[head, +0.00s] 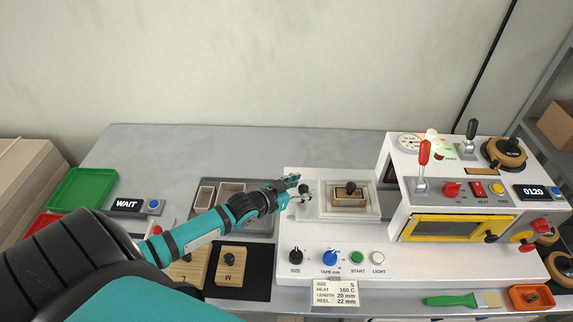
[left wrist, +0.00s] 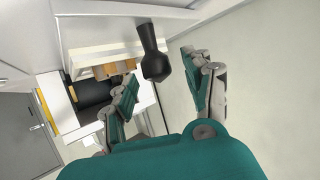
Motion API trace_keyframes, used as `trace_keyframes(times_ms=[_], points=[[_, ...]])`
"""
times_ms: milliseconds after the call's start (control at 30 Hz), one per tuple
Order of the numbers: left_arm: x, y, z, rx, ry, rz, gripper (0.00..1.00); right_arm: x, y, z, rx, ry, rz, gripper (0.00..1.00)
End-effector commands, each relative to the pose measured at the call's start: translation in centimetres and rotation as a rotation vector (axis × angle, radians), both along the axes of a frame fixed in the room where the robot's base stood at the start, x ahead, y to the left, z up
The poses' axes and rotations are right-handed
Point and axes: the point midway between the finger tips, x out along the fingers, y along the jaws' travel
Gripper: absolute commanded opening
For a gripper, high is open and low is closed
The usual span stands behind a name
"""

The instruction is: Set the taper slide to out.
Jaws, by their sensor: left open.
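My left gripper (head: 298,188) is open at the left end of the white machine's bed (head: 275,250). In the left wrist view a black-knobbed handle (left wrist: 154,58) stands between and beyond the two spread fingers, with no clear contact. I take it to be the taper slide's handle, but its label does not show. A white holder (head: 372,213) with a wooden block and dark knob (head: 349,193) lies just right of the gripper. The gripper covers part of the holder's left side, so I cannot read the slide's position.
The bed's front has SIZE (head: 295,257), blue TAPE (head: 330,258), green START (head: 357,257) and LIGHT (head: 378,258) controls. A taller unit with a red-knobbed lever (head: 424,152) stands to the right.

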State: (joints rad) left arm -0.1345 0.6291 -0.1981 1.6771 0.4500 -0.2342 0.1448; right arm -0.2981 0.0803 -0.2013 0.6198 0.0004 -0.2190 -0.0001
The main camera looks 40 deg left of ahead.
Motion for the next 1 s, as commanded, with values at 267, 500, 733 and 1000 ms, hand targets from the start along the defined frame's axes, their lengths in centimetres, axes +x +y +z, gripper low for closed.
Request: trace_keyframes(times_ms=[267, 500, 733, 1000], points=[[-5.2, 1.0, 2.0, 0.001, 0.005, -0.001, 0.52, -0.1, 0.0, 0.0, 0.0, 0.002, -0.001, 0.46], [-8.6, 1.7, 3.4, 0.0, 0.004, 0.0, 0.52, -0.2, 0.0, 0.0, -0.001, 0.003, -0.001, 0.46], [-9.7, 1.9, 4.1, -0.001, 0.002, 0.0, 0.52, -0.2, 0.0, 0.0, -0.001, 0.003, -0.001, 0.46], [-9.7, 1.9, 4.1, 0.0, 0.001, 0.001, 0.52, -0.2, 0.0, 0.0, -0.001, 0.003, -0.001, 0.46]])
